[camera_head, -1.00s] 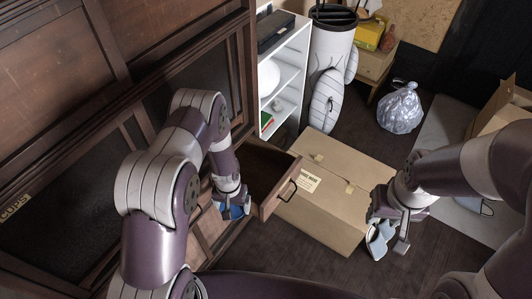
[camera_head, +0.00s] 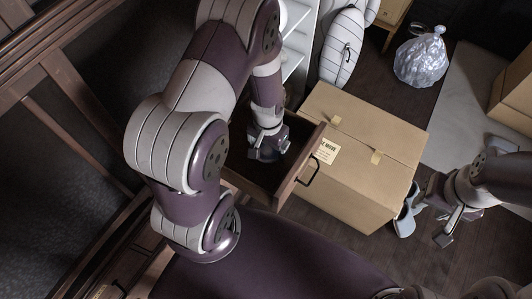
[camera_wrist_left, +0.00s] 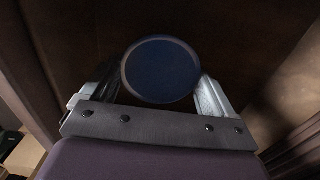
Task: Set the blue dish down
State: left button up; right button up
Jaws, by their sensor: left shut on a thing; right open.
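The blue dish (camera_wrist_left: 160,70) is round and dark blue and shows between the two fingers of my left gripper in the left wrist view. My left gripper (camera_wrist_left: 160,88) is shut on it. In the head view my left gripper (camera_head: 266,150) points down over the inside of an open wooden drawer (camera_head: 303,165). The dish is mostly hidden there by the gripper, and I cannot tell if it touches the drawer floor. My right gripper (camera_head: 425,228) is open and empty above the dark floor, right of a cardboard box.
The cardboard box (camera_head: 368,138) stands against the right of the drawer front, which has a dark handle (camera_head: 310,171). White shelves (camera_head: 298,40) stand behind. A silver bag (camera_head: 422,60) lies at the back right. Dark wooden cabinet panels fill the left.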

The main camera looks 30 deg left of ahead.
pick_arm(q)
jog(key=shift+f+b, duration=0.35)
jog(key=shift+f, duration=1.25)
jog(key=shift+f, duration=0.2)
jog(key=o, duration=0.8)
notch_tip(320, 180, up, 12)
jog(key=r+p, duration=0.1)
jog(key=p, duration=0.3)
notch_tip(320, 180, up, 9)
jog(key=t, duration=0.1)
send_over(268, 149)
jog(key=s+d, duration=0.2)
jog(key=s, duration=0.3)
jog(key=shift+w+d+r+n, duration=0.1)
jog(key=shift+w+d+n, duration=0.05)
jog(key=shift+n, duration=0.15)
